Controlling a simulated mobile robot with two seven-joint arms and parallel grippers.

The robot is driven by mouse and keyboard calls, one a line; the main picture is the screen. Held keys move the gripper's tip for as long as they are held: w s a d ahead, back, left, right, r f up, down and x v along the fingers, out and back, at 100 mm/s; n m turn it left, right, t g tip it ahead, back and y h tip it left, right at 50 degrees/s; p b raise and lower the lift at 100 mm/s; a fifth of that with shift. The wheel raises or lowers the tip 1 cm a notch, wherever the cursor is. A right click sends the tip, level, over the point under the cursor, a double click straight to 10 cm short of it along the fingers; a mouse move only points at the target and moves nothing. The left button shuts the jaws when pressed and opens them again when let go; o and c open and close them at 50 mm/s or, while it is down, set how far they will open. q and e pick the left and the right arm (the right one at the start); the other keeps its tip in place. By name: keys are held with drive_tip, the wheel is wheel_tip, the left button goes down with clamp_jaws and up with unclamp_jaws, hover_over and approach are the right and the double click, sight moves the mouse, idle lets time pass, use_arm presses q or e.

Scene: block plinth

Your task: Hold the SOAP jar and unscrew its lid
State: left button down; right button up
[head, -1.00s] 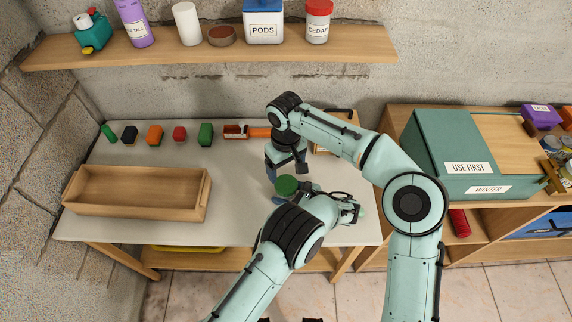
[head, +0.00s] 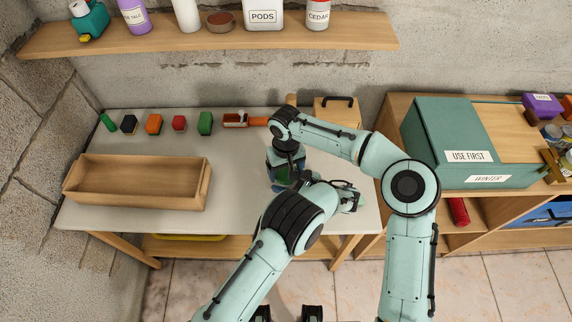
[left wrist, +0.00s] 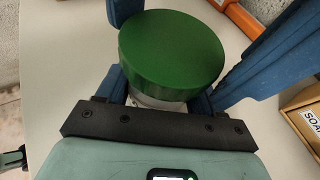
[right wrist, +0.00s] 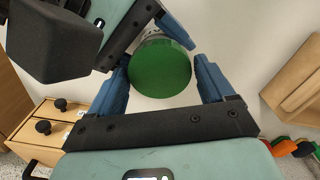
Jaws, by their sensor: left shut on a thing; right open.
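The jar has a round green lid (right wrist: 160,68), seen from above in the right wrist view. Its pale body (left wrist: 158,103) shows only slightly under the lid in the left wrist view. My left gripper (left wrist: 190,62) is shut on the jar below the lid and holds it upright over the table's right part. My right gripper (head: 282,176) points down from above, open, with one blue finger on each side of the lid. I cannot tell whether these fingers touch it. In the head view the jar is mostly hidden by my arms, and no label on it shows.
A wooden tray (head: 135,199) stands on the table's left. Several coloured blocks and an orange-handled tool (head: 240,120) line the back. A small wooden cabinet (head: 338,105) stands behind my right arm; a label starting "SOA" (left wrist: 312,122) shows nearby. The table's middle is clear.

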drive_tip(key=c, duration=0.9)
drive_tip(key=n, duration=0.5)
drive_tip(key=shift+n, duration=0.4)
drive_tip(key=n, duration=0.7)
drive_tip(key=shift+r, duration=0.2)
drive_tip(key=shift+r, duration=0.95)
drive_tip(key=shift+r, duration=0.1)
